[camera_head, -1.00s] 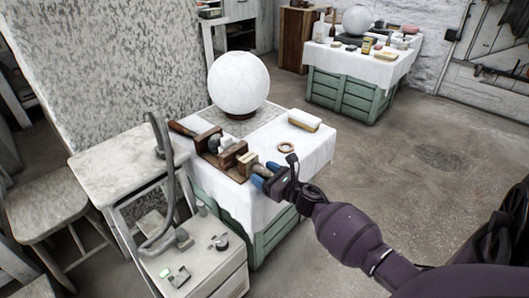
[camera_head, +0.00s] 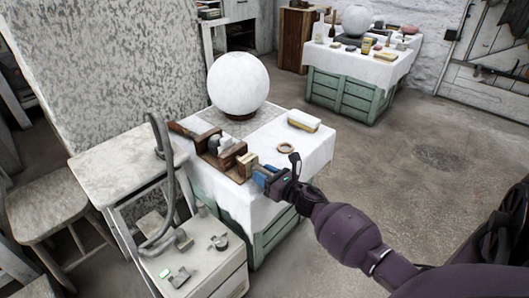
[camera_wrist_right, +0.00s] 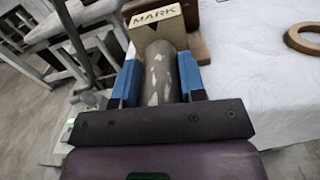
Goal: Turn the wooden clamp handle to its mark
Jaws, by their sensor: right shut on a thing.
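The wooden clamp (camera_head: 207,140) lies along the front edge of the white-covered table, with brown blocks and a pale plate at its right end. In the right wrist view that plate (camera_wrist_right: 158,18) reads MARK above a dark pointer. The clamp handle (camera_wrist_right: 160,75) is a grey-brown cylinder with pale worn patches, in front of the plate. My right gripper (camera_head: 262,176) is shut on the handle, with a blue finger on each side of it in the wrist view (camera_wrist_right: 158,80). In the head view the fingers mostly hide the handle. My left gripper is not in view.
A large white sphere (camera_head: 238,84) stands behind the clamp. A ring (camera_head: 286,148) and a yellow-and-white block (camera_head: 304,120) lie on the cloth to the right. A stool and a side table (camera_head: 125,155) with a curved grey pipe stand at the left.

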